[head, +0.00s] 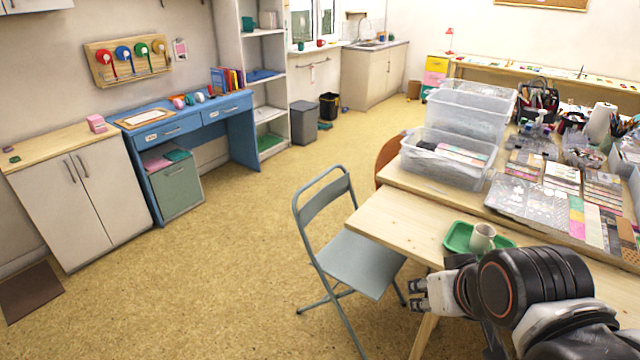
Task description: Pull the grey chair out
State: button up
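The grey chair (357,262) is a metal folding chair. It stands on the floor at the left side of the wooden table, with its backrest (323,201) on the left and its seat reaching toward the table edge. The far right part of the seat is close to or under the table edge. My gripper (415,295) is at the lower right, just right of the chair's seat and apart from the backrest. Its fingers are small in view, and I cannot tell whether they are open or shut. I see nothing held in it.
The wooden table (385,222) holds a green tray (458,238) with a white mug (482,238), clear plastic bins (440,170) and paper sheets. A brown chair (388,152) is behind it. The floor (230,260) left of the grey chair is clear up to the blue desk (180,125).

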aim_at(363, 265)
jog(key=i+j+z, duration=0.1)
jog(key=i+j, duration=0.25)
jog(key=j, duration=0.2)
jog(key=i+j+z, duration=0.1)
jog(key=i+j, duration=0.2)
jog(key=j, duration=0.25)
jog(key=i+j+z, duration=0.1)
jog(key=i+j, duration=0.2)
jog(key=j, duration=0.25)
jog(key=i+j+z, duration=0.1)
jog(key=i+j, duration=0.2)
jog(key=j, duration=0.3)
jog(key=i+j+z, duration=0.15)
jog(key=j, duration=0.5)
jog(key=i+j+z, duration=0.1)
jog(key=i+j, duration=0.25)
jog(key=j, duration=0.3)
jog(key=i+j+z, duration=0.1)
jog(key=j, duration=0.55)
jog(key=i+j+z, duration=0.1)
jog(key=i+j, duration=0.15)
jog(key=j, duration=0.45)
